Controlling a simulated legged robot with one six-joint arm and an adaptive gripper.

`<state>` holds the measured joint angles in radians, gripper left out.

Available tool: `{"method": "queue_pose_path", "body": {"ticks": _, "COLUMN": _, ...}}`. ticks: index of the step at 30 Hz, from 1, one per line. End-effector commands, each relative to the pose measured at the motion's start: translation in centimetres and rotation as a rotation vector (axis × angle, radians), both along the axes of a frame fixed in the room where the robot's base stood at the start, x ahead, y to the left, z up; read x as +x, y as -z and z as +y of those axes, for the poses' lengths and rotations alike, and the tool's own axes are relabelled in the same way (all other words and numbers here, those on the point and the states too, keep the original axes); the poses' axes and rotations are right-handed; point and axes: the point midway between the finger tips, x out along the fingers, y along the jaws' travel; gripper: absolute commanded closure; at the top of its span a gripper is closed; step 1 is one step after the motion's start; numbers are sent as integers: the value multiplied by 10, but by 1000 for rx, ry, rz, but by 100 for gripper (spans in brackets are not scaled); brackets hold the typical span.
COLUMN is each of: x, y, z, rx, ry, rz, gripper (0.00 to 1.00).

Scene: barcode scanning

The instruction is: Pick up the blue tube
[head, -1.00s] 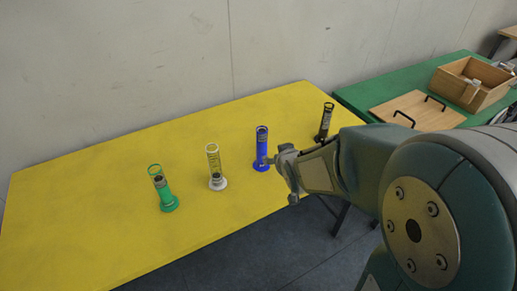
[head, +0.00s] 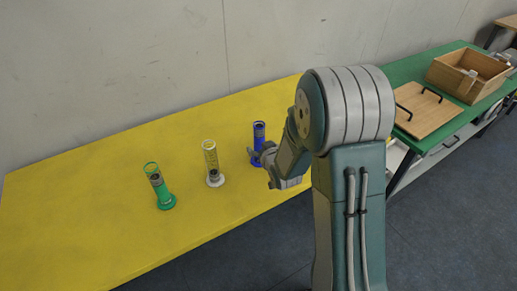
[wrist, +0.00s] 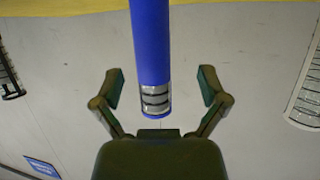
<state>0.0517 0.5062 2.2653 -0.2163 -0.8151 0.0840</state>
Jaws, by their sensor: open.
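The blue tube (head: 259,131) stands upright on the yellow table, right of the white tube. My gripper (head: 262,156) is at its lower part, and my arm reaches in from the right. In the wrist view the blue tube (wrist: 151,45) lies between the two spread fingers of my gripper (wrist: 160,88). A gap shows on each side of the tube, so the fingers do not look closed on it. The tube's base is partly hidden by my gripper in the head view.
The white tube (head: 211,160) and green tube (head: 158,186) stand to the left on the yellow table (head: 80,200). My arm covers the table's right end. Further right, a green table holds a wooden box (head: 450,76) and a handled board (head: 425,108). A wall stands behind.

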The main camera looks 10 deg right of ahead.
Motion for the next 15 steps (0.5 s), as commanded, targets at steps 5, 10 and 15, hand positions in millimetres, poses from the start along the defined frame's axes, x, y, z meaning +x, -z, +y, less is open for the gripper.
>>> {"method": "queue_pose_path", "body": {"ticks": 5, "x": 28, "y": 9, "z": -4, "rx": 0, "ry": 1, "rz": 1, "gripper": 7}}
{"method": "queue_pose_path", "body": {"ticks": 10, "x": 42, "y": 15, "z": -1, "rx": 1, "ry": 0, "rz": 1, "gripper": 7}}
{"method": "queue_pose_path", "body": {"ticks": 15, "x": 44, "y": 15, "z": -1, "rx": 0, "ry": 1, "rz": 0, "gripper": 7}}
